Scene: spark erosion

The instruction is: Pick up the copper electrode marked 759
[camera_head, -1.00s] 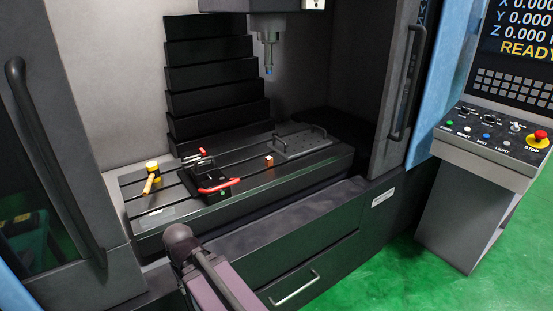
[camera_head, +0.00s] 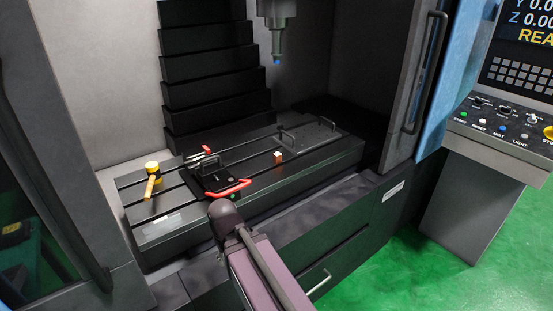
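A small copper-coloured block (camera_head: 278,157) sits on the dark slotted machine table (camera_head: 300,177), in front of the handled plate; it looks like an electrode. It is too small for me to read any marking such as 759. My gripper is not in view; only a dark joint and purple-grey link of my arm show at the bottom middle, below the table's front edge. Nothing hides the block.
Left of the block is a black vise (camera_head: 207,180) with a red handle (camera_head: 232,189). A yellow-headed mallet (camera_head: 152,168) lies further left. A flat plate with handles (camera_head: 310,134) is behind. The spindle (camera_head: 277,35) hangs above. Open doors flank the bay.

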